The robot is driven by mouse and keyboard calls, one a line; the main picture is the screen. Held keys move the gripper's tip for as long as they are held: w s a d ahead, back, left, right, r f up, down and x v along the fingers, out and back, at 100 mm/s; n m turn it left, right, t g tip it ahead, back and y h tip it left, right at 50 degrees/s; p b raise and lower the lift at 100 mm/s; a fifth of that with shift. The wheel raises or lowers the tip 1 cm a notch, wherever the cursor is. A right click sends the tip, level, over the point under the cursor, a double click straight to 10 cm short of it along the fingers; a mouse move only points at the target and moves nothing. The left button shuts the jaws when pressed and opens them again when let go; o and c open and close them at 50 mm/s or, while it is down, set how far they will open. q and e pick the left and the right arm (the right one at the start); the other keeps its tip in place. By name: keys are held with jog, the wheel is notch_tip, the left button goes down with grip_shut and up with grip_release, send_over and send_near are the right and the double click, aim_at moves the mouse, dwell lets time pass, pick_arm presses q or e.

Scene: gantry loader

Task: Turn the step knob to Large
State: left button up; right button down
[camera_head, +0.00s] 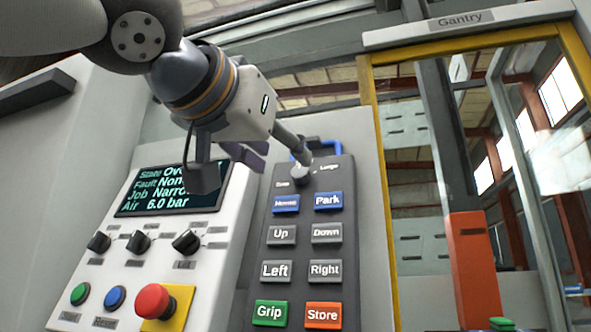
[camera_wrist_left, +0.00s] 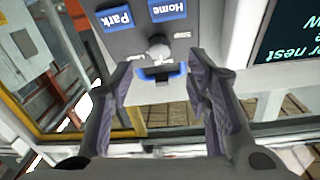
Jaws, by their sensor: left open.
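The step knob (camera_head: 302,174) is a small round grey knob at the top of the dark pendant (camera_head: 262,225), with a small label on each side; the right one reads Large. Which label the knob points at is too small to tell. My left gripper (camera_head: 272,152) is open, above and left of the knob in the head view, one finger reaching close to it. In the left wrist view the knob (camera_wrist_left: 157,48) lies just beyond and between the spread fingertips (camera_wrist_left: 160,66). Contact cannot be told. My right gripper is not in view.
A blue handle (camera_head: 329,147) arches over the pendant's top, close to the fingers. Blue, grey, green and orange buttons fill the pendant below. Left stands a white panel with a screen (camera_head: 172,188), selector knobs and a red emergency button (camera_head: 154,301). A yellow-framed door (camera_head: 382,200) is right.

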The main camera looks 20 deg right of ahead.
aim_at(298, 172)
pick_arm(q)
jog(key=x, duration=0.6)
grip_shut()
